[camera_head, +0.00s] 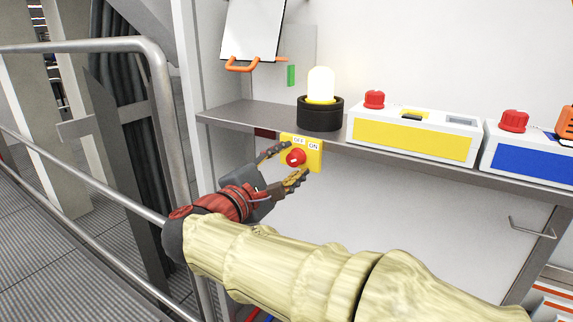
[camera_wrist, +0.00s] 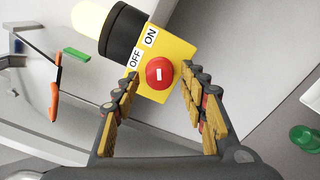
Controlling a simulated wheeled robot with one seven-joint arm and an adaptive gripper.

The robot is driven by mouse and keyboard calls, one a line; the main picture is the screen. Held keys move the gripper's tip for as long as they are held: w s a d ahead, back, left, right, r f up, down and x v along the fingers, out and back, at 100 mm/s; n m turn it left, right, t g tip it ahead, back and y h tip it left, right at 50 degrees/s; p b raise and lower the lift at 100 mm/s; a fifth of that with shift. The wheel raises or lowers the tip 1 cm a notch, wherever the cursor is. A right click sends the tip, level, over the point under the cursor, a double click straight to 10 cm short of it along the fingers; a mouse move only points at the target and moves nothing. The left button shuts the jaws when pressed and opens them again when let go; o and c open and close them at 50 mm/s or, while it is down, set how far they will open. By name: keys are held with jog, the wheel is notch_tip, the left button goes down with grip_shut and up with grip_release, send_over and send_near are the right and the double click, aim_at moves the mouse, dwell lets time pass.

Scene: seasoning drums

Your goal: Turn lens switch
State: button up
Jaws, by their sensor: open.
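The lens switch is a red round knob (camera_head: 295,158) with a white bar, on a yellow plate (camera_head: 314,160) labelled OFF and ON. The plate is at the front edge of the shelf, below a lit lamp (camera_head: 321,88) on a black base. In the wrist view the red knob (camera_wrist: 159,73) lies just beyond and between my fingertips. My gripper (camera_head: 285,163) is open, its two fingers on either side of the knob. It holds nothing. In the wrist view the white bar points roughly toward the OFF and ON labels' edge; I cannot tell contact with the fingers.
On the grey shelf (camera_head: 225,115) stand a yellow-fronted box (camera_head: 413,142) and a blue-fronted box (camera_head: 535,161), each with a red knob. A clipboard (camera_head: 253,30) hangs at the back. A metal railing (camera_head: 165,110) runs along the left. Space below the shelf is open.

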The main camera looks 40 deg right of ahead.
jog(key=shift+a, duration=0.1)
jog(key=v, duration=1.1)
jog(key=shift+s+a, duration=0.15)
jog(key=shift+a, duration=0.25)
